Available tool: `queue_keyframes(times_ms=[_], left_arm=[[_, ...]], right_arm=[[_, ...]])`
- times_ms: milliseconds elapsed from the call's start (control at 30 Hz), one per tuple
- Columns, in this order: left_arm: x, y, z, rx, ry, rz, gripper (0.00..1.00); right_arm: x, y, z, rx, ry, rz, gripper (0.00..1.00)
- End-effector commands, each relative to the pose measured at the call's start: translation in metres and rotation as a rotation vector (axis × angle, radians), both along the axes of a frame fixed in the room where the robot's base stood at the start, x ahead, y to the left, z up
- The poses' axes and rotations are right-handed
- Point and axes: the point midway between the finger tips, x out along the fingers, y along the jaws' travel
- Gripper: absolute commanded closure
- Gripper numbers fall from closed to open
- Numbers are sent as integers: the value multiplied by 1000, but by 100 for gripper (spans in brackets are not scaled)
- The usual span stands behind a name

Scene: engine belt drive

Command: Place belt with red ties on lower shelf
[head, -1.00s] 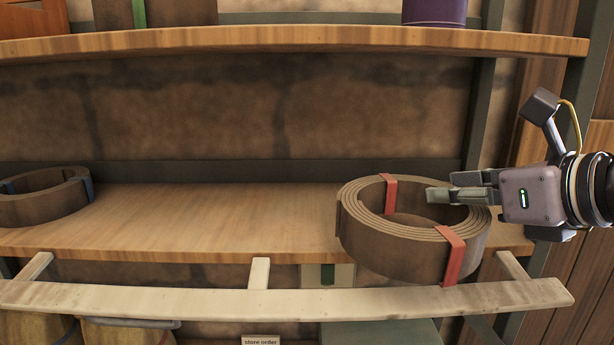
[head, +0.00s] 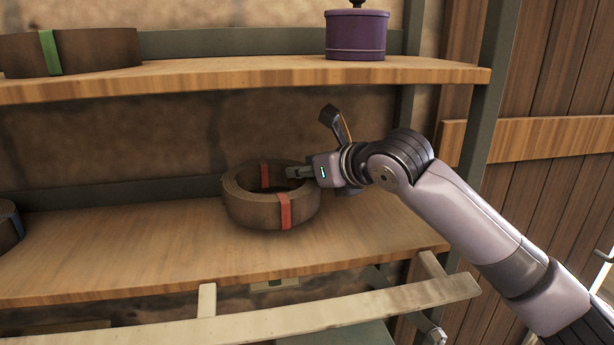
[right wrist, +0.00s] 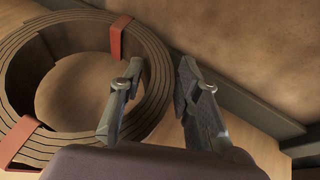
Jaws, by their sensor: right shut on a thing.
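The coiled brown belt with red ties (head: 248,211) is over the middle of the lower shelf (head: 130,250) in the head view. It lies level, at or very near the boards; I cannot tell if it fully rests on them. My right gripper (head: 293,172) is shut on the belt's right side. In the right wrist view the fingers (right wrist: 160,78) straddle the wall of the belt (right wrist: 22,45), one inside the ring and one outside. Both red ties show. My left gripper is not in view.
Another brown belt (head: 8,232) with a blue tie is at the lower shelf's left end. The upper shelf (head: 230,82) holds a green-tied belt (head: 95,50) and a purple canister (head: 356,36). A pale rail (head: 330,312) runs along the front. Shelf space left of the red-tied belt is clear.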

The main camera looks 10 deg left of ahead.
Motion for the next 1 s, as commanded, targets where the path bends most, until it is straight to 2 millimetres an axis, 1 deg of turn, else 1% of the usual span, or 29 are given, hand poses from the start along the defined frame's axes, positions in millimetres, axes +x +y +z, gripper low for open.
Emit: queue_keyframes(times_ms=[33, 200, 300, 600, 633, 900, 933, 1000], left_arm=[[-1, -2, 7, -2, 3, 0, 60], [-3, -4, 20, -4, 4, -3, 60], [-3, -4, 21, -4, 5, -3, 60], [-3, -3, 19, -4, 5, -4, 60], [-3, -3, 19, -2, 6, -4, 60], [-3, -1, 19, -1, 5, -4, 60], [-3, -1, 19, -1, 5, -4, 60], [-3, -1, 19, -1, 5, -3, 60]], right_arm=[[0, 0, -3, 2, 4, 0, 100], [-1, 0, -22, 3, 2, 2, 100], [-1, 0, -28, 4, -2, 1, 100], [-1, 0, -30, 3, -1, 1, 100], [-1, -1, -32, -1, 1, 0, 68], [-1, -1, -32, -1, 1, 0, 50], [-1, -1, -32, -1, 1, 0, 49], [-1, -1, -32, -1, 1, 0, 49]])
